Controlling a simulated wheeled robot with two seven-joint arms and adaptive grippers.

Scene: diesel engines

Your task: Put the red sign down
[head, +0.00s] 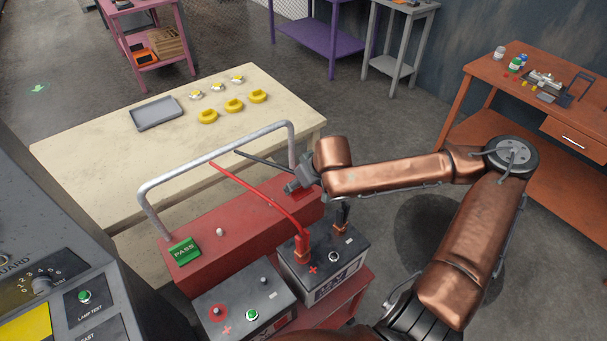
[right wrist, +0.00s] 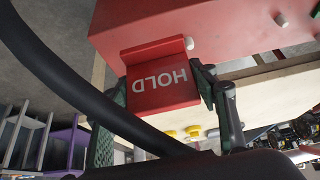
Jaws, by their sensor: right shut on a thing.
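The red sign (right wrist: 163,84) reads HOLD and shows upside down in the right wrist view. My right gripper (right wrist: 166,104) is shut on it, with one finger at each side of the sign. The sign's folded edge overlaps the edge of the red box (right wrist: 235,28); I cannot tell whether they touch. In the head view my right gripper (head: 300,184) is at the right end of the red box (head: 225,222), and the sign is mostly hidden there. My left gripper is not in view.
A green PASS sign (head: 184,251) sits at the box's left end. A grey handle rail (head: 220,163) arches behind the box. Two batteries stand in front, one (head: 325,262) with red and black clamps and cables. A cream table (head: 95,150) is behind.

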